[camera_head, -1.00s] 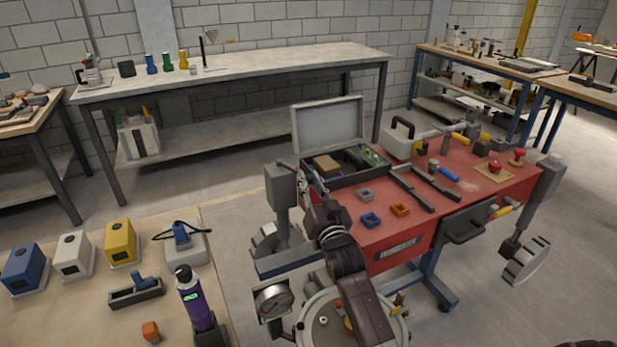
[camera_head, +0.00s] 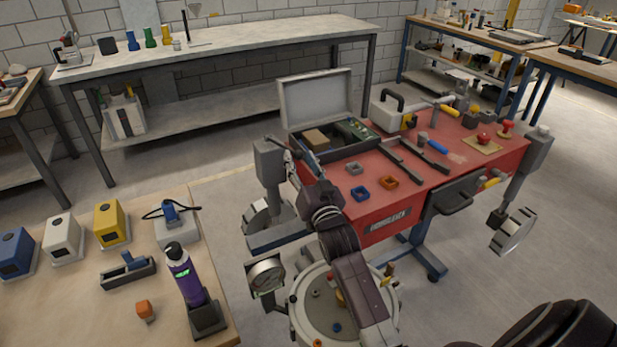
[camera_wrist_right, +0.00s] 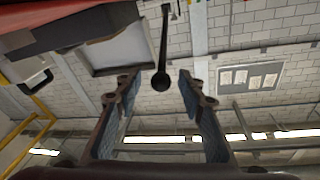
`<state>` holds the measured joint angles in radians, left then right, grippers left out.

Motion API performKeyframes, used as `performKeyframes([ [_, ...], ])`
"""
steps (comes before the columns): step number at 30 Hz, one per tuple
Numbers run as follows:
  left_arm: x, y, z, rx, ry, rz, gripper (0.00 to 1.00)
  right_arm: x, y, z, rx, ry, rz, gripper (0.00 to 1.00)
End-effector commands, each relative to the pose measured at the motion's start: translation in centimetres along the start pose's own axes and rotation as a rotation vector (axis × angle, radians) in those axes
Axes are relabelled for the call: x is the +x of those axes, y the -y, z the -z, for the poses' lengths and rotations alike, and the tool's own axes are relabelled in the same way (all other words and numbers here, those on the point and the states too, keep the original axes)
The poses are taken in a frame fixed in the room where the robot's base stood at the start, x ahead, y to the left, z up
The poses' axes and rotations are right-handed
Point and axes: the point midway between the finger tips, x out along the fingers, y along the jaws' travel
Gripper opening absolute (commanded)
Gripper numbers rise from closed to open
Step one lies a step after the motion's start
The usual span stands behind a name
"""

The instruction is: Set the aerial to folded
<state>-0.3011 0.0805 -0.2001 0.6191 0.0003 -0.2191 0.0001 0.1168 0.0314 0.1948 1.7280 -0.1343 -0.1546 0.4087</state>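In the right wrist view a thin dark rod with a round black knob (camera_wrist_right: 162,83), which looks like the aerial, comes in from the top edge. Its knob appears between the two fingers of my right gripper (camera_wrist_right: 159,78), with a visible gap to each. That gripper is open, with blue pads facing inward. In the head view my right gripper (camera_head: 300,162) is small and dark, by the near left corner of the red workbench (camera_head: 400,205), beside a grey block (camera_head: 269,160). The aerial cannot be picked out clearly there. Its base is hidden. My left gripper is not in view.
An open case (camera_head: 315,97) stands at the bench's back left. Dark bars (camera_head: 432,156) and coloured rings (camera_head: 359,194) lie on the bench. A round dial (camera_head: 265,273) hangs below. A wooden table (camera_head: 90,300) with coloured boxes and a purple canister (camera_head: 184,275) stands left.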

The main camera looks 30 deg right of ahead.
Motion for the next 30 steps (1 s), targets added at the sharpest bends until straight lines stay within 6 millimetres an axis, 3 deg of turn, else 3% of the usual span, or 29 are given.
performKeyframes([
  [9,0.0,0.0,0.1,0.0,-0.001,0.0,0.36,-6.7,-0.1,-0.2,0.002,0.004,-0.002,0.36],
  [15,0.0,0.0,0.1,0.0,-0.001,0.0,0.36,-9.2,-0.1,-0.2,0.001,0.004,-0.002,0.36],
  [27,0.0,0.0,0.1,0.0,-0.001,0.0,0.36,-10.0,-0.1,-0.1,0.001,0.002,-0.001,0.36],
  [30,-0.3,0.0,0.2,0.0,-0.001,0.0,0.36,-10.0,0.2,0.1,-0.004,0.005,0.002,0.27],
])
